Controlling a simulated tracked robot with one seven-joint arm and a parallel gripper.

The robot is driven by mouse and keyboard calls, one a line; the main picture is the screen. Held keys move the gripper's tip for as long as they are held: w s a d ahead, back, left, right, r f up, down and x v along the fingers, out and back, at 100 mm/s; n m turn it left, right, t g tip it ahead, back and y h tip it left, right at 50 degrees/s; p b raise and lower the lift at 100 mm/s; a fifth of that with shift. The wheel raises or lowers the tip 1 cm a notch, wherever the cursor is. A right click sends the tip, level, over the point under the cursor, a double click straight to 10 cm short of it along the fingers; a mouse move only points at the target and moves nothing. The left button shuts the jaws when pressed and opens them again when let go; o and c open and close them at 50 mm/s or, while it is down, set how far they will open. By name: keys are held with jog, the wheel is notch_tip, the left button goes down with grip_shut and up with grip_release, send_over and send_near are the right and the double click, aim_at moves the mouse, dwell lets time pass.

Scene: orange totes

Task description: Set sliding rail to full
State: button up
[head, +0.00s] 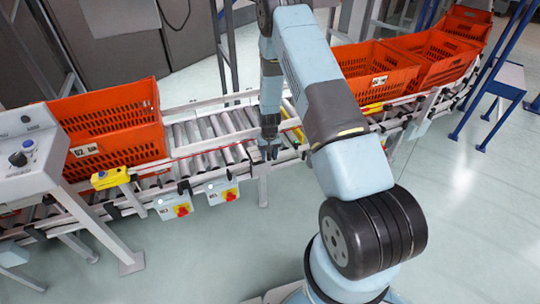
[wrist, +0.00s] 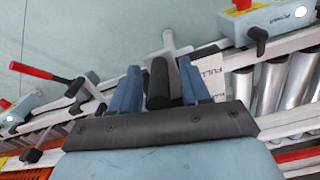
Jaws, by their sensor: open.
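My gripper (wrist: 157,78) is open, with its two blue fingers apart. A black cylindrical handle (wrist: 158,86) stands between the fingers in the wrist view, with a visible gap on the right; contact on the left is unclear. A pale metal bar (wrist: 169,42) lies just beyond the handle. A white label reading FULL (wrist: 210,73) is to the right of the fingers. In the head view my gripper (head: 270,149) is low at the front edge of the roller conveyor (head: 215,137), where the handle is too small to make out.
Orange totes stand on the conveyor at left (head: 117,145) and right (head: 375,78). A control box (head: 173,206) with a red knob hangs from the front frame. A yellow-and-grey box (wrist: 262,20) and a red-handled lever (wrist: 40,71) flank my gripper.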

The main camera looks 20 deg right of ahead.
jog(key=shift+f, duration=0.25)
jog(key=shift+c, duration=0.3)
grip_shut()
